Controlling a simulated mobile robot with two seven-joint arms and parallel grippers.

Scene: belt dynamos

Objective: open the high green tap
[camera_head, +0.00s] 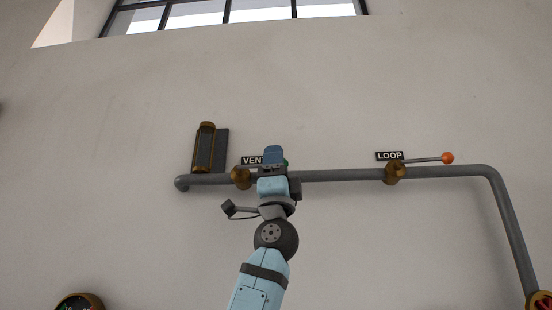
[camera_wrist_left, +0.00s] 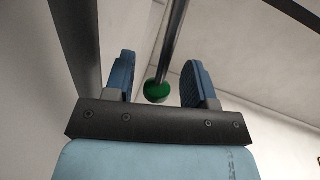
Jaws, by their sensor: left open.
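The green tap's knob (camera_head: 286,163) shows as a small sliver behind my left gripper (camera_head: 273,157) in the head view. Its brass valve body (camera_head: 241,178) sits on the pipe just left of the gripper, under the VENT label (camera_head: 250,160). In the left wrist view, the green knob (camera_wrist_left: 157,92) ends a grey lever (camera_wrist_left: 173,45) and appears between the two blue fingers of my left gripper (camera_wrist_left: 158,80), with gaps on both sides. The gripper is open and holds nothing. Most of the lever is hidden in the head view. My right gripper is not in view.
A grey pipe (camera_head: 340,175) runs along the wall and bends down at right. A second tap, with an orange knob (camera_head: 447,158) and brass body (camera_head: 394,173), stands by the LOOP label (camera_head: 389,156).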

